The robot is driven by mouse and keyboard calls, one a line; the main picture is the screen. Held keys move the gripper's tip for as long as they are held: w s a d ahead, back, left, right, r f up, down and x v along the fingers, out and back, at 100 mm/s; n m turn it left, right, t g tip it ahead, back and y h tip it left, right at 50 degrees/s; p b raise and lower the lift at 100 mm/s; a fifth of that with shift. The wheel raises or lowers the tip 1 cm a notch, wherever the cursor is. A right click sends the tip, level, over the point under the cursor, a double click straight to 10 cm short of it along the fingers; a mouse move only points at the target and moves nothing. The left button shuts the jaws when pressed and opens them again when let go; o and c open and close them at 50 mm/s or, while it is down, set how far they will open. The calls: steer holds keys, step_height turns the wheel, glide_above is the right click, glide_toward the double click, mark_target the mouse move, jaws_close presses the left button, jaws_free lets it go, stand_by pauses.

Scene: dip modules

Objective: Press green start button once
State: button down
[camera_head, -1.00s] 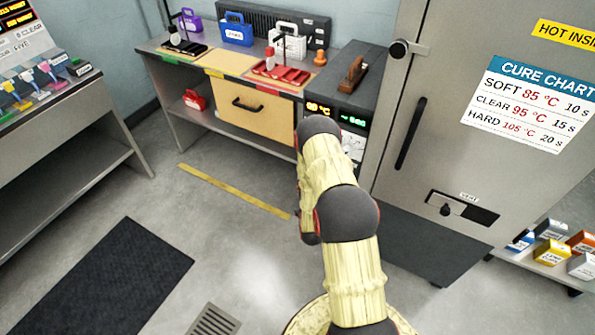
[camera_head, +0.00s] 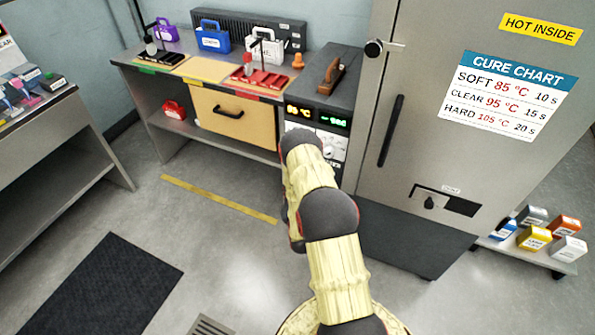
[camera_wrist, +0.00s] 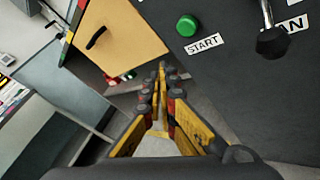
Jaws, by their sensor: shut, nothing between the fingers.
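The green start button (camera_wrist: 187,25) is a round green knob on a dark panel in the wrist view, with a white START label (camera_wrist: 204,43) beside it. My gripper (camera_wrist: 162,70) is shut and empty, its yellow and black fingers pointing up the picture, left of and below the button and apart from it. In the head view my arm covers the lower part of the control unit (camera_head: 338,92), and neither the button nor my gripper's fingertips can be made out there.
A black-knobbed lever (camera_wrist: 272,40) stands right of the button by a partly seen label. A wooden drawer front (camera_head: 236,118) is left of the control unit. A tall steel cabinet (camera_head: 425,130) with a cure chart stands to its right. A yellow floor strip (camera_head: 218,199) crosses open floor.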

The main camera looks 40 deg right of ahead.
steer(key=w+d+b, duration=0.1)
steer(key=w+d, duration=0.1)
steer(key=d, duration=0.3)
steer(key=shift+w+d, duration=0.2)
steer(key=shift+d, duration=0.2)
steer(key=shift+d, duration=0.15)
stand_by(1.1)
steer(key=shift+w+d+b, duration=0.15)
steer(key=shift+d+b, duration=0.05)
steer(key=shift+b, duration=0.15)
steer(key=shift+w+d+b, duration=0.25)
steer(key=shift+d+b, duration=0.05)
steer(key=shift+d, duration=0.3)
stand_by(1.0)
steer(key=shift+s+a, duration=0.2)
steer(key=shift+a, duration=0.3)
steer(key=shift+s+a, duration=0.2)
steer(key=shift+a, duration=0.25)
steer(key=shift+a, duration=0.15)
